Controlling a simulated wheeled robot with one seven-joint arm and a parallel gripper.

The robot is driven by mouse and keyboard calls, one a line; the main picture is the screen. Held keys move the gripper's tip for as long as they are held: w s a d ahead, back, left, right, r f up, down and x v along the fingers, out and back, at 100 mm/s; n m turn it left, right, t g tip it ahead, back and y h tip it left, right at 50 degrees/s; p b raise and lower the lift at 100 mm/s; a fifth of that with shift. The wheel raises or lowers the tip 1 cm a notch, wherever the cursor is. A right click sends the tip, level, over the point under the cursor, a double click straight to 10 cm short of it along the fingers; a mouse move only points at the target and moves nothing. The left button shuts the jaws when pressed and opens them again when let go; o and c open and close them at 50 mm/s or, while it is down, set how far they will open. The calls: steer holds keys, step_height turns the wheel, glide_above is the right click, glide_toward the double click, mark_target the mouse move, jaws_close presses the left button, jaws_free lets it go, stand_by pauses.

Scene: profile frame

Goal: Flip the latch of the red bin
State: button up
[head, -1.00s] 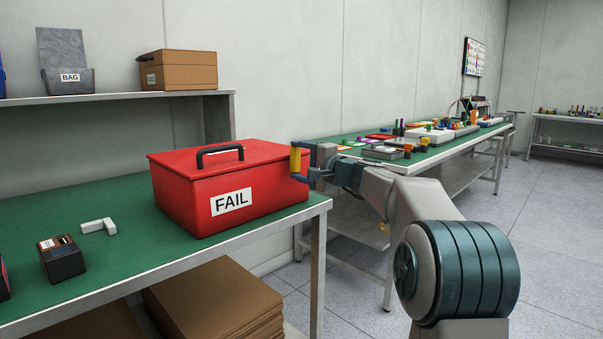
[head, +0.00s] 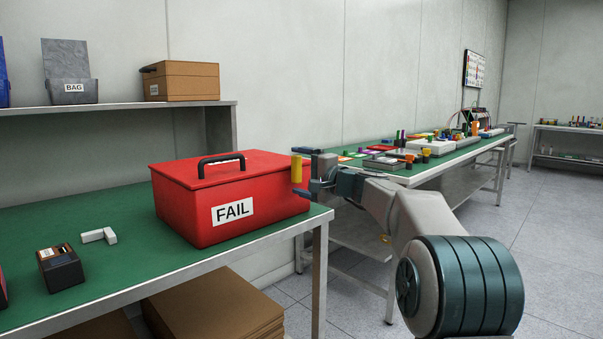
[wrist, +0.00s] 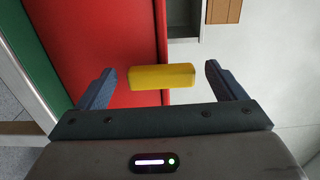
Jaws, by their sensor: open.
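The red bin (head: 255,192), marked FAIL, stands closed on the green table with a black handle on its lid. Its yellow latch (head: 296,169) sticks up at the bin's right side. My gripper (head: 298,172) is at that side, with one finger behind the latch and one in front of it. In the wrist view the yellow latch (wrist: 162,77) lies between the two open fingers, with a visible gap to each. The red side of the bin (wrist: 110,50) fills the upper left there.
The green table (head: 110,240) holds a small dark box (head: 60,268) and a white block (head: 98,236) left of the bin. A shelf above holds a brown box (head: 180,82) and a grey BAG bin (head: 72,92). A second cluttered table (head: 440,160) stands behind my arm.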

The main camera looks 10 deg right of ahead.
steer(key=p+v, duration=0.1)
steer(key=v, duration=1.2)
steer(key=shift+s+d, duration=0.25)
steer(key=shift+s, duration=0.1)
steer(key=s+a+r+n+g+h+p, duration=0.1)
steer(key=s+a+n+g+p, duration=0.1)
steer(key=s+a+g+p, duration=0.45)
steer(key=s+a+r+n+g+h+p, duration=0.1)
steer(key=s+a+r+n+h+p, duration=0.2)
steer(key=s+p, duration=0.65)
steer(key=s+d+r+n+g+h+p, duration=0.2)
steer(key=s+h+p, duration=0.1)
steer(key=s+p, duration=0.6)
steer(key=s+d+r+n+g+h+p, duration=0.2)
steer(key=s+n+h+p, duration=0.1)
steer(key=s+p, duration=0.5)
steer(key=p, duration=0.3)
steer(key=shift+s+h, duration=0.3)
steer(key=shift+s, duration=0.1)
